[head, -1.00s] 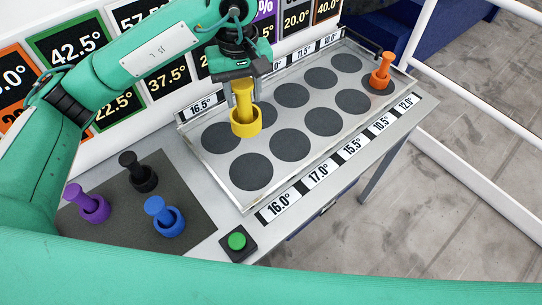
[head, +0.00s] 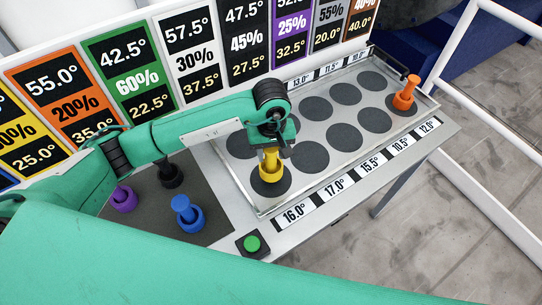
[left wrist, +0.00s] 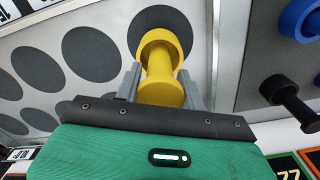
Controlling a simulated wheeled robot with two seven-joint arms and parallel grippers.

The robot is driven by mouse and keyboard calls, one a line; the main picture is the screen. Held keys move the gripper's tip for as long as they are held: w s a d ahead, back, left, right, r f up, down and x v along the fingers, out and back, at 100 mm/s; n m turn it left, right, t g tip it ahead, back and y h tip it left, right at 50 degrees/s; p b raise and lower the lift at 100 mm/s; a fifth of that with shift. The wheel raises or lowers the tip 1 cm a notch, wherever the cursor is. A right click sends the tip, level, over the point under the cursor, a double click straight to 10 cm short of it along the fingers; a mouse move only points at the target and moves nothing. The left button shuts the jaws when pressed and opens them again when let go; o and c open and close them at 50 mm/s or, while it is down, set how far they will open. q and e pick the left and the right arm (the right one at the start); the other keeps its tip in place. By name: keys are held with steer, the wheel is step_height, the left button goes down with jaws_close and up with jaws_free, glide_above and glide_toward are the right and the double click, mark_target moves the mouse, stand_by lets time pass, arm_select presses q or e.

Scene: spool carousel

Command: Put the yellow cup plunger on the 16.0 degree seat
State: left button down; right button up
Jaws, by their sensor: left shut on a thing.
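The yellow cup plunger (head: 271,173) is upright over the dark round 16.0 degree seat (head: 286,186), the front-left disc of the tray, behind the 16.0° label (head: 295,213). My left gripper (head: 270,157) is shut on the plunger's handle from above. In the left wrist view the yellow cup plunger (left wrist: 158,52) sits between the grey fingers, with the dark seat (left wrist: 142,18) around and beyond its cup. The cup is very low; I cannot tell whether it touches the seat. My right gripper is not in view.
An orange plunger (head: 404,95) stands on the tray's far right seat. Purple (head: 123,200), black (head: 170,176) and blue (head: 187,214) plungers stand on a dark mat at left. A green button (head: 252,244) is near the front. Several other seats are empty.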

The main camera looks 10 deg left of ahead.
mark_target(271, 160)
arm_select(q)
step_height(271, 160, down, 3)
steer(key=shift+f+p, duration=0.1)
steer(key=shift+p, duration=0.55)
steer(key=shift+f, duration=0.2)
steer(key=shift+f+b, duration=0.2)
steer(key=shift+b, duration=0.2)
steer(key=c, duration=0.8)
jaws_free()
steer(key=shift+c, duration=0.2)
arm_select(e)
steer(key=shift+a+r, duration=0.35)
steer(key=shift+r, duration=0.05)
arm_select(q)
steer(key=shift+r, duration=0.1)
